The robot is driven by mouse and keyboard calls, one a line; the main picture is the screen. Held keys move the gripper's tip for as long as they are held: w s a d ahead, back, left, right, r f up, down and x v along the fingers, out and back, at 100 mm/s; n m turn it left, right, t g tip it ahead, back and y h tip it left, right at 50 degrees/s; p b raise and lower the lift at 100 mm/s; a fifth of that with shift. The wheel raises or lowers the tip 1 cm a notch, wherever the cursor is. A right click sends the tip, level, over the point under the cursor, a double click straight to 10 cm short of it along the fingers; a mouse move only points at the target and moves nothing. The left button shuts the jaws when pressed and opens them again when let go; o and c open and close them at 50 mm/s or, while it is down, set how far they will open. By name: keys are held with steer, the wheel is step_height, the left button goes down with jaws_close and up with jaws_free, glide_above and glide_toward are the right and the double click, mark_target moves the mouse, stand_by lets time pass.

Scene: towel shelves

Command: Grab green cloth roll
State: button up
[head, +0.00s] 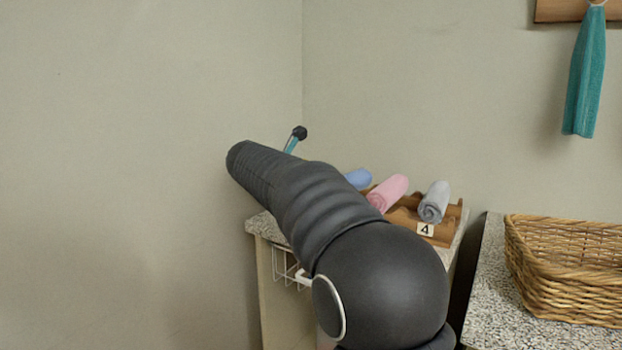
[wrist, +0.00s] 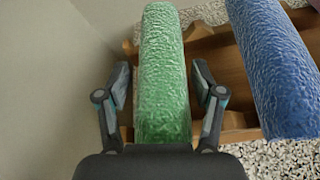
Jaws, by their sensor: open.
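The green cloth roll (wrist: 162,75) lies on a wooden rack (wrist: 203,52) in the wrist view, its length running away from me. My gripper (wrist: 161,88) is open, with one finger on each side of the roll and a visible gap on both sides. In the head view my own arm hides the green roll and most of my gripper.
A blue roll (wrist: 275,65) lies just right of the green one. In the head view, a pink roll (head: 387,193) and a grey roll (head: 434,201) lie farther right on the rack. A wicker basket (head: 565,290) stands on the speckled counter at right. A wall is close on the left.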

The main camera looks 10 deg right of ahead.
steer(key=c, duration=0.9)
steer(key=shift+r, duration=0.15)
